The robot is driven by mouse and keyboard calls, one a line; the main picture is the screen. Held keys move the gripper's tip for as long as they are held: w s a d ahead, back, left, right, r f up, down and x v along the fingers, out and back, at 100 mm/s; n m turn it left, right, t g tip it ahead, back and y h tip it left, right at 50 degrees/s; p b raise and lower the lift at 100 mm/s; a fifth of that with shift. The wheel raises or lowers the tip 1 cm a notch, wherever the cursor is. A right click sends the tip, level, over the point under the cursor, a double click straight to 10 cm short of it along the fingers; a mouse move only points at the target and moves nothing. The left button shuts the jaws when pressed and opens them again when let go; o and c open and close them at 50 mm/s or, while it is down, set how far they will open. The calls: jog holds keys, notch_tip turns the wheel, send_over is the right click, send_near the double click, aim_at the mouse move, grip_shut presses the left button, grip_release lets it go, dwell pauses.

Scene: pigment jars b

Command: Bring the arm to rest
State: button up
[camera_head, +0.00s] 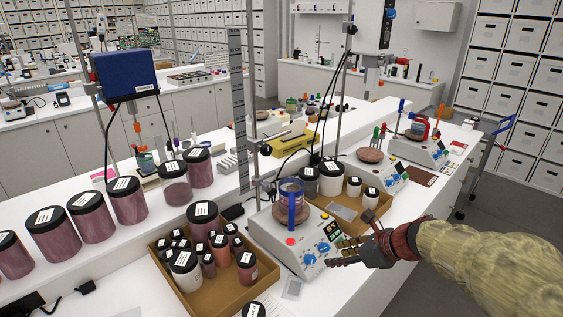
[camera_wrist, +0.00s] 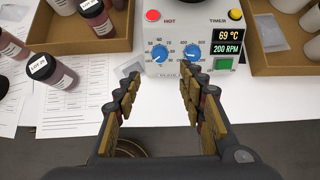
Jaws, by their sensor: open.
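My gripper (camera_head: 362,247) is at the right of the head view, in front of a white hotplate stirrer (camera_head: 292,250). It also shows in the wrist view (camera_wrist: 160,93), its two padded fingers spread apart with nothing between them. My arm in a yellowish sleeve comes in from the right edge. In the wrist view the stirrer's front panel (camera_wrist: 196,70) lies beyond the fingertips, with two blue dials and displays reading 69 °C and 200 RPM. The fingers appear apart from the panel.
A cardboard tray (camera_head: 222,303) of small jars stands left of the stirrer. Large purple jars (camera_head: 89,217) line the bench further left. A glass vessel with a blue holder (camera_head: 291,200) stands on the stirrer. More stirrers (camera_head: 424,150) stand behind. Open floor (camera_head: 505,215) lies at the right.

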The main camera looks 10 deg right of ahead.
jog(key=w+d+r+m+t+h, duration=0.25)
jog(key=w+d+m+h, duration=0.25)
jog(key=d+m, duration=0.65)
jog(key=s+d+r+m+g+h, duration=0.1)
jog(key=s+d+m+h, duration=0.25)
jog(key=m, duration=0.65)
jog(key=s+d+r+m+g+h, duration=0.1)
jog(key=s+d+r+m+h, duration=0.15)
jog(key=s+m, duration=0.45)
jog(key=s+a+f+m+g+y, duration=0.25)
jog(key=s+a+m, duration=0.55)
jog(key=s+m, duration=0.5)
jog(key=s+a+r+m+y, duration=0.1)
jog(key=s+a, duration=0.1)
jog(key=a, duration=0.5)
jog(key=s+a+r+m+y, duration=0.1)
jog(key=s+a+r+y, duration=0.1)
jog(key=a, duration=0.5)
jog(key=shift+s+a, duration=0.15)
jog(key=shift+s, duration=0.4)
